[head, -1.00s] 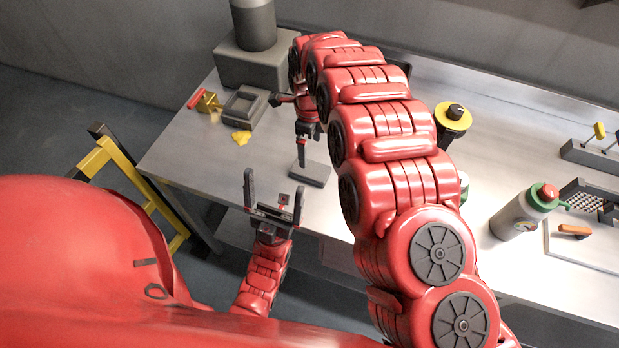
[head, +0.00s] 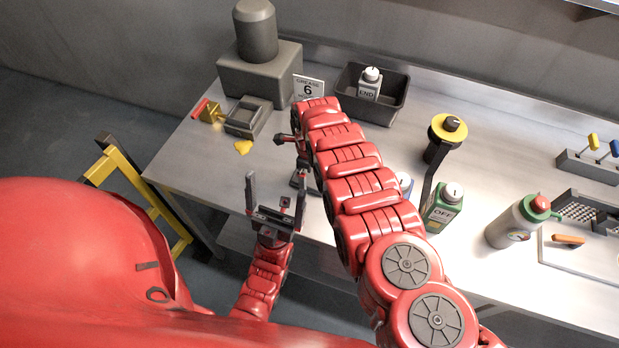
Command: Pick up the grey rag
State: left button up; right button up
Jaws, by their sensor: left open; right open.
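A small flat grey patch (head: 314,193) shows on the bench near its front edge, beside and partly behind my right arm. It may be the grey rag, but too little shows to be sure. My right gripper (head: 301,179) points down just left of this patch, close above the bench. It is open, and its fingers are partly hidden by my own arm. I cannot tell whether it touches the patch. My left gripper (head: 276,204) is open and empty, fingers up, in front of the bench's front edge.
A grey machine (head: 258,75), a yellow blob (head: 243,147) and a brass piece (head: 211,112) are at left. Behind my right arm are a "GREASE 6" sign (head: 309,87) and a black bin (head: 395,103).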

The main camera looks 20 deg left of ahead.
jog(key=shift+d+f, duration=0.1)
jog(key=shift+f, duration=0.2)
jog(key=c, duration=1.2)
jog(key=shift+w+r, duration=0.15)
jog(key=shift+w, duration=0.05)
